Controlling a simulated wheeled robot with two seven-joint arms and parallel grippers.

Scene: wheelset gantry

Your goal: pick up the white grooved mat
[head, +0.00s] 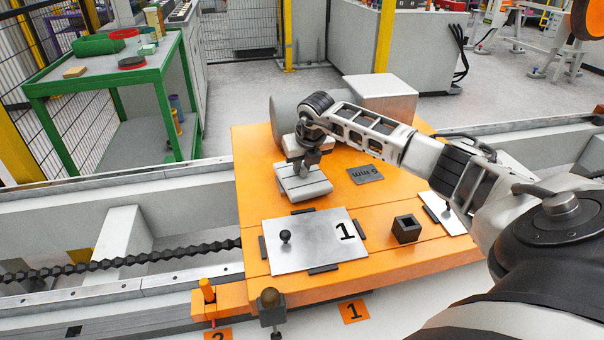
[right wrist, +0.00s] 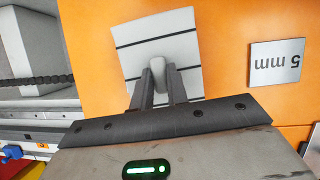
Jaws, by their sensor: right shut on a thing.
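The white grooved mat (head: 304,188) is at the orange table's left middle, behind the metal plate marked 1. In the right wrist view the mat (right wrist: 182,32) shows dark grooves across a pale face, with a light raised grip (right wrist: 162,78) near its middle. My right gripper (head: 303,168) comes down from above the mat. In the right wrist view its two fingers (right wrist: 161,84) are shut on that grip, one on each side. I cannot tell whether the mat touches the table or is slightly raised. My left gripper is not in view.
The orange table (head: 255,160) carries a metal plate marked 1 (head: 312,240) with a black knob, a black square socket (head: 406,229), a "5 mm" plate (head: 366,175) and a grey cylinder (head: 290,113) with a pale block (head: 378,95). A green bench (head: 110,72) stands back left.

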